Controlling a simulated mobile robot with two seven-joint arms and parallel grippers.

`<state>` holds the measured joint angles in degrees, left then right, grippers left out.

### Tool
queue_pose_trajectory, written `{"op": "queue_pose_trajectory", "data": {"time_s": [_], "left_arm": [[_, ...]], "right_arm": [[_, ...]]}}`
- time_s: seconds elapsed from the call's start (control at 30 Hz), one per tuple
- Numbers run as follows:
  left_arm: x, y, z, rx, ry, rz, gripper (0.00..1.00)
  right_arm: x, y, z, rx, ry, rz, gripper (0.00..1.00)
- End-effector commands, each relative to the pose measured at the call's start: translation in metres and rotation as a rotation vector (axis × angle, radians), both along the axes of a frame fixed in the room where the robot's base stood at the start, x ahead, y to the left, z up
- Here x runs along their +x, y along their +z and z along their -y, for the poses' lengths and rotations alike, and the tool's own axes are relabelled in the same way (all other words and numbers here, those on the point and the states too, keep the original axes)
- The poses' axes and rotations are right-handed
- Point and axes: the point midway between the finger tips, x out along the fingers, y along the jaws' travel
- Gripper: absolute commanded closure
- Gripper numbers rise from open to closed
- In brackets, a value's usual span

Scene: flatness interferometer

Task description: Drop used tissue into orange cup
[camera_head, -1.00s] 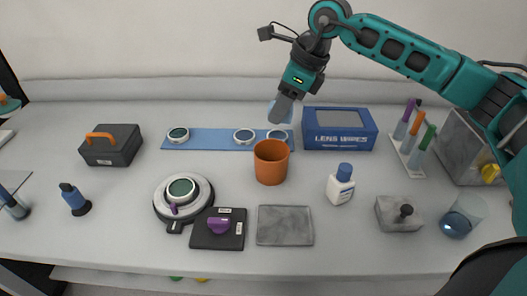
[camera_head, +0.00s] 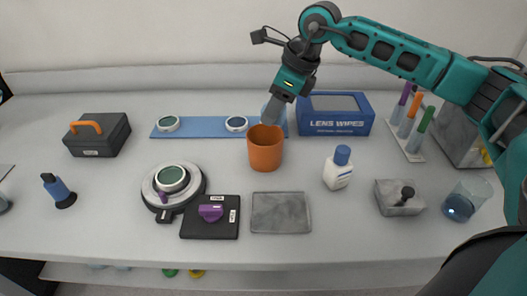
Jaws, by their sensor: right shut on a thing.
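The orange cup (camera_head: 265,152) stands upright on the bench near the middle, in front of the blue strip. My right gripper (camera_head: 268,115) comes down from above and is shut on the used tissue. The tissue (camera_head: 265,108) is a small pale blue patch at the fingertips, mostly hidden by them. The fingertips appear just above or behind the cup's rim; I cannot tell whether they are over the opening. My left gripper is not in view.
A blue lens wipes box (camera_head: 336,121) stands right of the gripper. The blue strip (camera_head: 202,128) with round lenses lies behind the cup. A white bottle (camera_head: 338,169), a grey plate (camera_head: 281,213) and a round stage (camera_head: 174,186) are around the cup.

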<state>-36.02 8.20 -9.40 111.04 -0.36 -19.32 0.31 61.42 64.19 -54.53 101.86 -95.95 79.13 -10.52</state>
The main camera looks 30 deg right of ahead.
Motion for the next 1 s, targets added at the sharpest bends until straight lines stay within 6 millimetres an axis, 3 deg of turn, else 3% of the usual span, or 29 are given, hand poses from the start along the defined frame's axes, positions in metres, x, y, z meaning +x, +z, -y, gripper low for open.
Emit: {"op": "queue_pose_trajectory", "data": {"time_s": [0.03,0.07,0.37,0.73,1.0], "left_arm": [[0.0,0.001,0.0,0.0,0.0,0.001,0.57],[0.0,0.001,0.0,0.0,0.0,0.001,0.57],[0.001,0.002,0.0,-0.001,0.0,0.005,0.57],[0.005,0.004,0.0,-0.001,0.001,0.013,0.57],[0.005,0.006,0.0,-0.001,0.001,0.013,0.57]], "right_arm": [[0.0,0.0,0.0,0.0,0.0,0.0,0.89],[0.0,0.0,0.0,0.0,0.0,0.0,0.57],[0.0,0.0,0.0,-0.001,0.0,-0.001,0.28],[-0.002,0.009,0.003,-0.001,-0.001,0.001,0.28],[-0.017,0.06,0.017,-0.001,-0.002,0.005,0.28]]}}
